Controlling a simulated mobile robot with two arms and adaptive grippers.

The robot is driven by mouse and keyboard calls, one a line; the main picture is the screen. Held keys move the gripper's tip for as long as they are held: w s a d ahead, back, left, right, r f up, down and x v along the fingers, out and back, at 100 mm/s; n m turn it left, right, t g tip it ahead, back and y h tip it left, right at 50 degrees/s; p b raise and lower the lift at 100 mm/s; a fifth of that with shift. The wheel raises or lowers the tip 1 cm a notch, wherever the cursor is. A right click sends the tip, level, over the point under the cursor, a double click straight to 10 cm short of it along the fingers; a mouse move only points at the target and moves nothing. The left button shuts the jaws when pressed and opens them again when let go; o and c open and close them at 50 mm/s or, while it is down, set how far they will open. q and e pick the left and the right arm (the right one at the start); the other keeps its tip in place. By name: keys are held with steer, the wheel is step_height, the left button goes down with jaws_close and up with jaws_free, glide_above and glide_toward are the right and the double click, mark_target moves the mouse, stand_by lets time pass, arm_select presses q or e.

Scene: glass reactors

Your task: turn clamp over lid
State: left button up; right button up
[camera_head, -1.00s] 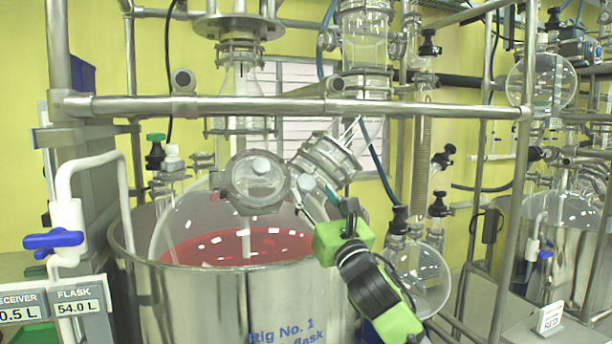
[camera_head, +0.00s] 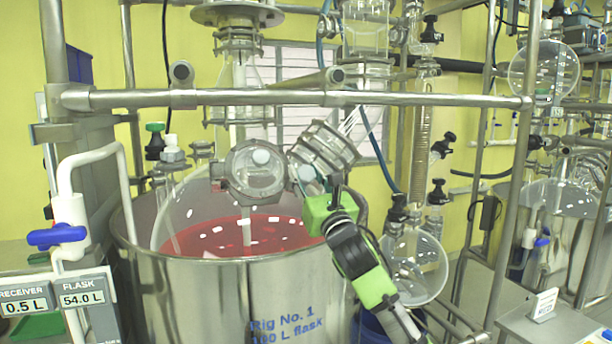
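A round, clear lid (camera_head: 258,172) in a metal ring faces me above the red liquid of the glass flask. Beside it on the right, a tilted glass neck (camera_head: 322,157) carries metal clamp rings. I cannot tell which ring is the clamp that turns over the lid. My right gripper (camera_head: 335,185), with green and black parts, comes up from the lower right. Its dark tip is just below the tilted neck and right of the lid; contact is unclear. Its fingers are small and partly hidden, so I cannot see whether they are open. My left gripper is not in view.
A steel vessel (camera_head: 195,305) surrounds the flask. A horizontal metal rail (camera_head: 420,99) crosses above the lid. A white pipe with a blue-handled valve (camera_head: 57,236) stands at left. A round glass receiver (camera_head: 415,265) hangs close right of my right arm.

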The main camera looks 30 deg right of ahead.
steer(key=shift+m+g+h, duration=0.3)
steer(key=shift+m+h, duration=0.3)
steer(key=shift+m, duration=0.1)
steer(key=shift+a+m+g+h, duration=0.1)
steer(key=shift+m+g+h, duration=0.2)
steer(key=shift+m+h, duration=0.8)
steer(key=m+g+h, duration=0.1)
steer(key=m+h, duration=0.1)
steer(key=shift+m+g+h, duration=0.3)
steer(key=shift+m+h, duration=0.1)
steer(key=m+g+h, duration=0.3)
steer(key=m, duration=0.1)
steer(key=shift+r+m, duration=0.1)
steer(key=shift+m, duration=0.2)
steer(key=m+g+h+p, duration=0.2)
steer(key=m+g, duration=0.2)
steer(key=shift+r, duration=0.1)
steer(key=m+g+p, duration=0.1)
steer(key=m+g, duration=0.1)
steer(key=shift+g+h+p, duration=0.3)
steer(key=m+g+p, duration=0.5)
steer(key=shift+r+m+g+y+p, duration=0.15)
steer(key=shift+m+g+y+p, duration=0.15)
steer(key=shift+m+y, duration=0.1)
steer(key=shift+f+m+g+y+p, duration=0.35)
steer(key=shift+m+g+y+p, duration=0.15)
steer(key=shift+m+g+p, duration=0.65)
